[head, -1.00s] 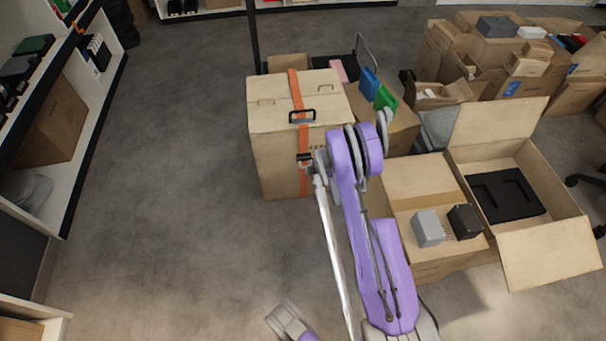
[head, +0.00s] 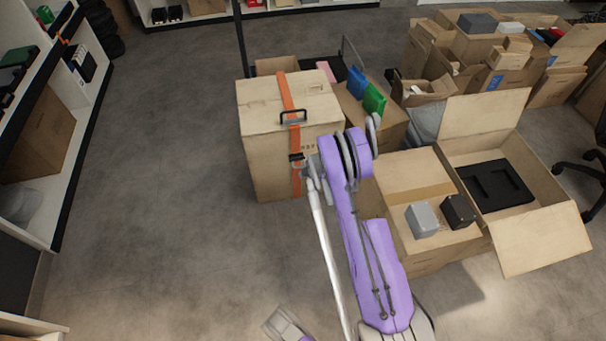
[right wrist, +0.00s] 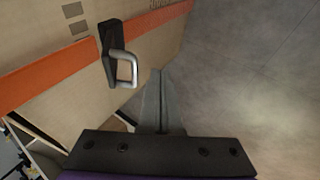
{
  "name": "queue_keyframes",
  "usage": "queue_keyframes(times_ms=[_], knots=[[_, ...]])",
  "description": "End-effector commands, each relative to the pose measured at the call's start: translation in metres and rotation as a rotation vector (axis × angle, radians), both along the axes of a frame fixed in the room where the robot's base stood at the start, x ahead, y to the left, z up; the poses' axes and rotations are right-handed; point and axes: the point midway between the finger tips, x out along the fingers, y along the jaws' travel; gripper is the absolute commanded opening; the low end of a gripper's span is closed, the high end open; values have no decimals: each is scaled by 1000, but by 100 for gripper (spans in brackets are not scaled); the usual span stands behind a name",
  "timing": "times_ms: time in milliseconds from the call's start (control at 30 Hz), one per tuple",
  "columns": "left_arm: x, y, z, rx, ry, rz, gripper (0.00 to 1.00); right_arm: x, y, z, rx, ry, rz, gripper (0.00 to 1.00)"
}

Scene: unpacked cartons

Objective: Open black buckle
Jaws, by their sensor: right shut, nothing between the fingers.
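A tall cardboard box (head: 270,160) stands on the floor with an orange strap (head: 287,92) around it. The black buckle (head: 297,158) sits on the strap on the box's front face. In the right wrist view the buckle (right wrist: 111,38) is a black block with a grey metal loop (right wrist: 124,69) sticking out from it. My right gripper (head: 306,171) is beside the buckle. In the right wrist view its fingers (right wrist: 158,98) are together and empty, just right of the loop, with a small gap.
A black handle (head: 293,117) is on the box's top. Close on the right, a carton bears a grey block (head: 421,219) and a black block (head: 459,211), beside an open carton (head: 545,232). The floor (head: 150,220) left of the box is clear.

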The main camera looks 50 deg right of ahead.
Motion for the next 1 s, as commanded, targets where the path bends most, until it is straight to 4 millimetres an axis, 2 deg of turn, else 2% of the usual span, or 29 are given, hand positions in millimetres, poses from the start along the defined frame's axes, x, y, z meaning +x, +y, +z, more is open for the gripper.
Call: queue_keyframes(times_ms=[667, 1000], knots=[[0, 0, 0, 0, 0, 0, 50, 0, 0, 0, 0, 0, 0, 0], [0, 0, 3, 0, -1, 0, 50, 10, -8, 3, 0, 0, 0, 0]])
